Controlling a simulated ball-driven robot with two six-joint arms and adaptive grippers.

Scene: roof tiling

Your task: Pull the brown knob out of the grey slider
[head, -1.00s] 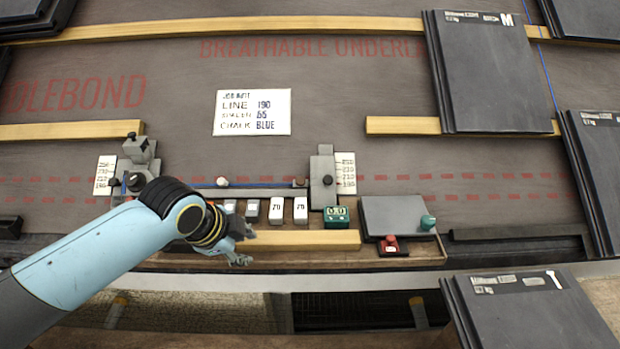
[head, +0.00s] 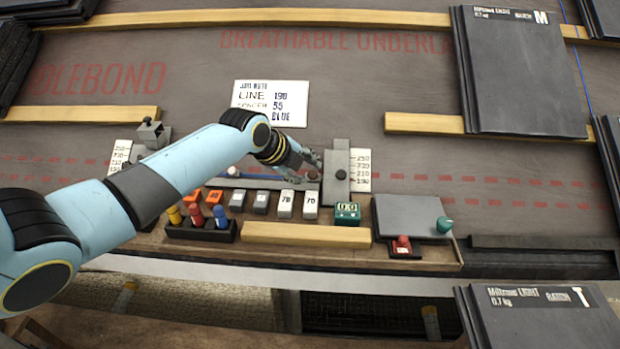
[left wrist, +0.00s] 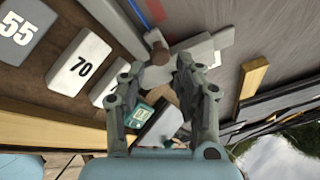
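The grey slider (head: 338,200) stands upright beside a white number scale (head: 361,170), with a dark round knob on its face. In the left wrist view the grey slider (left wrist: 205,45) lies beyond my fingertips. A small brown knob (left wrist: 153,38) sticks out at its side there. In the head view the knob is hard to make out near my fingers. My left gripper (head: 311,162) is just left of the slider. In the left wrist view my left gripper (left wrist: 157,76) has its fingers apart with nothing held between them. My right gripper is not in view.
A black holder (head: 200,232) with coloured markers, several numbered blocks (head: 285,204), a green counter (head: 347,212) and a wooden strip (head: 305,233) lie in front. A grey plate (head: 408,217) is at the right. A job note (head: 270,107) lies behind. Dark slates (head: 520,75) are stacked further right.

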